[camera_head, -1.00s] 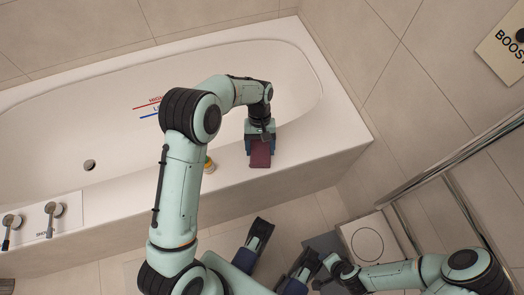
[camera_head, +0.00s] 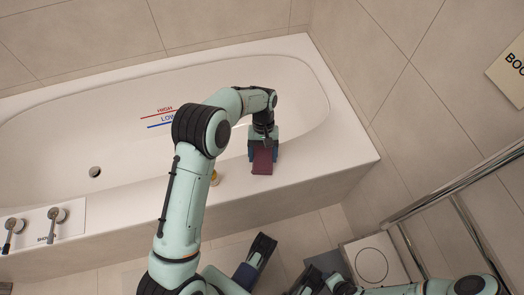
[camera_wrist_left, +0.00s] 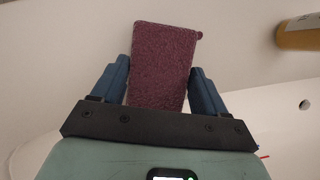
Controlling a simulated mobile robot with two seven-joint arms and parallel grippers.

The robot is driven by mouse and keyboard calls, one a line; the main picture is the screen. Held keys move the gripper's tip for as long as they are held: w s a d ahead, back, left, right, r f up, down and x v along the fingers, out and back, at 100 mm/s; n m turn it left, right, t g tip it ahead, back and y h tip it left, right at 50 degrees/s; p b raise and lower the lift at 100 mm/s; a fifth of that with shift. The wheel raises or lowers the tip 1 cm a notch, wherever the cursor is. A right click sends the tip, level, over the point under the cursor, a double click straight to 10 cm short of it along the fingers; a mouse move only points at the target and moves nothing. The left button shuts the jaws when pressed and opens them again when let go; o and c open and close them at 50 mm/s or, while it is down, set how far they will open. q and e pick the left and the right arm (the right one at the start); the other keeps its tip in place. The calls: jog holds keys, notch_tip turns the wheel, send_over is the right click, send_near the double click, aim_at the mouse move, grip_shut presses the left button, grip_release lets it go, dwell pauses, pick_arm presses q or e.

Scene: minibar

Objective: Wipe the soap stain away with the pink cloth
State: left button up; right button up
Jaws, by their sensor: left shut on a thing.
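The pink cloth (camera_head: 262,161), a dark pinkish-purple folded pad, is held by my left gripper (camera_head: 262,143) at the bathtub's near rim, toward its right end. The left wrist view shows the cloth (camera_wrist_left: 163,65) between the two blue fingers of my left gripper (camera_wrist_left: 160,88), which is shut on it. Whether the cloth touches the rim I cannot tell. I cannot make out the soap stain in either view. My right arm is at the bottom right of the head view; its gripper's fingers cannot be made out clearly.
The white bathtub (camera_head: 330,158) fills the middle. A small yellow bottle (camera_head: 214,178) stands on its near rim, left of the cloth; it also shows in the left wrist view (camera_wrist_left: 298,38). Taps (camera_head: 56,214) are at the left. A tiled wall and metal rail are at the right.

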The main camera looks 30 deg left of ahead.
aim_at(268, 172)
pick_arm(q)
jog(key=shift+s+d+r+p, duration=0.25)
jog(key=shift+s+d+p, duration=0.25)
jog(key=shift+d, duration=0.2)
jog(key=shift+s+d+f+p, duration=0.1)
jog(key=shift+s+d+p, duration=0.7)
jog(key=shift+s+d, duration=0.55)
jog(key=shift+s+d+f+p, duration=0.1)
jog(key=shift+s+d+p, duration=0.3)
jog(key=shift+d, duration=0.3)
jog(key=shift+s+f, duration=0.15)
jog(key=shift+s, duration=0.05)
jog(key=shift+a+f, duration=0.1)
jog(key=shift+w+a, duration=0.35)
jog(key=shift+a, duration=0.1)
jog(key=shift+w+a+b, duration=0.55)
jog(key=shift+w+a, duration=0.45)
jog(key=shift+a, duration=0.3)
pick_arm(e)
jog(key=shift+s+r, duration=0.1)
jog(key=shift+r, duration=1.55)
